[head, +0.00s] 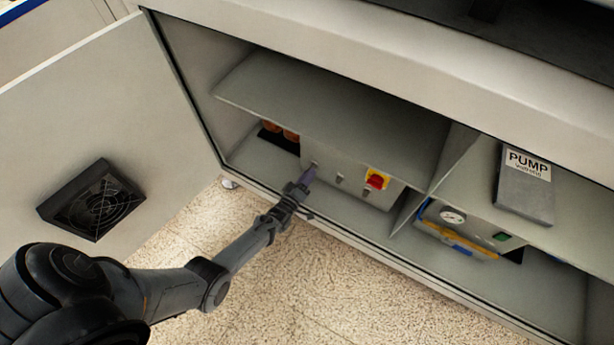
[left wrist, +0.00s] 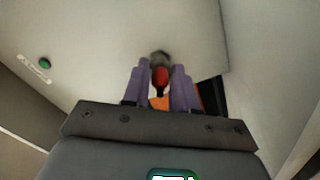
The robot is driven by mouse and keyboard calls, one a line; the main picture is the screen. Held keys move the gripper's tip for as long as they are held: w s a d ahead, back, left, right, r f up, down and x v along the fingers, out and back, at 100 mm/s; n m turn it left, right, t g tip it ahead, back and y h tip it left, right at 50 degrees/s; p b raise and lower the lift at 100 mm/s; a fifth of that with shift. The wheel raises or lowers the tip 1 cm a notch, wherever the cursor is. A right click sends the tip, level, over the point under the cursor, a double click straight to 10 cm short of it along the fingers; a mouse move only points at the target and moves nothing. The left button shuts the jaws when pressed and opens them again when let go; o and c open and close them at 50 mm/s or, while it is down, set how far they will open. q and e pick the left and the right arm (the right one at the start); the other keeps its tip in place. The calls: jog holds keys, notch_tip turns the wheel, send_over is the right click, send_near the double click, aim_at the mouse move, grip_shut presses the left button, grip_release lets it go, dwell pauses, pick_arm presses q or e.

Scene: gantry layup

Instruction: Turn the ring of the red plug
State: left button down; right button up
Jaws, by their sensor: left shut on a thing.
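The red plug (left wrist: 160,76) shows in the left wrist view between the two purple fingers, in front of a round grey socket or ring (left wrist: 160,58) on the panel. My left gripper (head: 309,175) reaches into the open cabinet and meets the front of a grey control box (head: 345,165). In the left wrist view my left gripper (left wrist: 160,85) is shut on the plug, one finger at each side. In the head view the plug is hidden by the gripper. My right gripper is in neither view.
A red rotary switch (head: 376,180) on a yellow plate sits right of the gripper. A shelf (head: 340,110) hangs above the box. The cabinet door (head: 90,110) stands open at left. A gauge unit (head: 455,225) and a PUMP box (head: 525,190) stand at right.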

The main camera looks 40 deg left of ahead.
pick_arm(q)
jog(key=c, duration=0.9)
grip_release()
jog(key=shift+o, duration=0.2)
jog(key=shift+s+d+r+p, duration=0.1)
jog(key=shift+s+r+p, duration=0.05)
jog(key=shift+s+p, duration=0.35)
jog(key=s+d+p, duration=0.1)
jog(key=s+p, duration=0.3)
jog(key=s, duration=0.5)
jog(key=shift+s+d, duration=0.3)
jog(key=shift+d, duration=0.1)
